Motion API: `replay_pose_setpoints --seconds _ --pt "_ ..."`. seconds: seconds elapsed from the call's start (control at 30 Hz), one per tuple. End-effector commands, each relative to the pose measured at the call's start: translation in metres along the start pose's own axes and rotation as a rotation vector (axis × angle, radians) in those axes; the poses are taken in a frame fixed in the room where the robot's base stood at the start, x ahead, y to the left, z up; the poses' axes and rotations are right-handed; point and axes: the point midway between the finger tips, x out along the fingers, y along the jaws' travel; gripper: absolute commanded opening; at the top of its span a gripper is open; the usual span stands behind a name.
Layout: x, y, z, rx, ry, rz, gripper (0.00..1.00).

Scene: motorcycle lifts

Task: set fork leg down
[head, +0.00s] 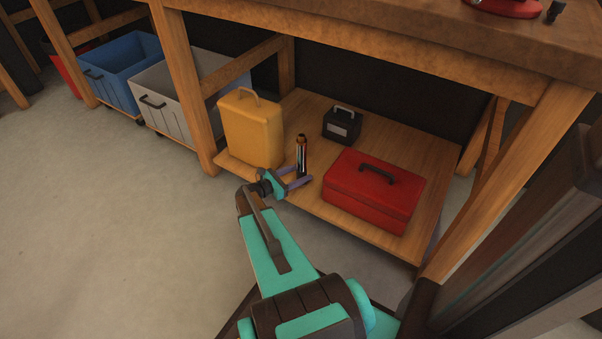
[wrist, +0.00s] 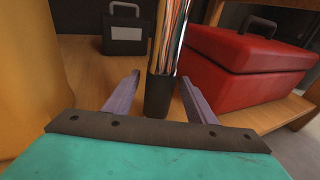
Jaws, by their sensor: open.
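The fork leg (head: 302,156) stands upright on the lower wooden shelf (head: 390,130), a slim shiny tube with a dark base. In the wrist view the fork leg (wrist: 168,50) rises out of the top of the picture, so its upper end is cut off there. My gripper (head: 297,180) is open. Its two purple fingers (wrist: 160,90) lie one on each side of the fork leg's black lower part, with visible gaps to both. I cannot tell how far the fingertips reach past it.
A yellow canister (head: 251,130) stands close on the left and a red toolbox (head: 373,190) close on the right. A small black case (head: 341,125) sits behind. Table legs frame the shelf. Blue (head: 122,65) and grey (head: 180,95) bins stand at the left, beside open floor.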

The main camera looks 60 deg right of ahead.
Motion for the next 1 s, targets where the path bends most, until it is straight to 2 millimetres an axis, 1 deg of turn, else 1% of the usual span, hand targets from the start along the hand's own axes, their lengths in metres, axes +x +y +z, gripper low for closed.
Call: replay_pose_setpoints --seconds 0.27,0.7,0.9,1.0 --pt "-0.033 0.0 0.002 0.0 0.001 0.002 0.51" --pt "-0.093 0.0 0.002 0.0 0.001 0.001 0.51" --pt "-0.109 0.0 0.001 0.0 0.0 0.001 0.51" --pt "-0.113 0.0 0.0 0.0 0.0 0.0 0.51"
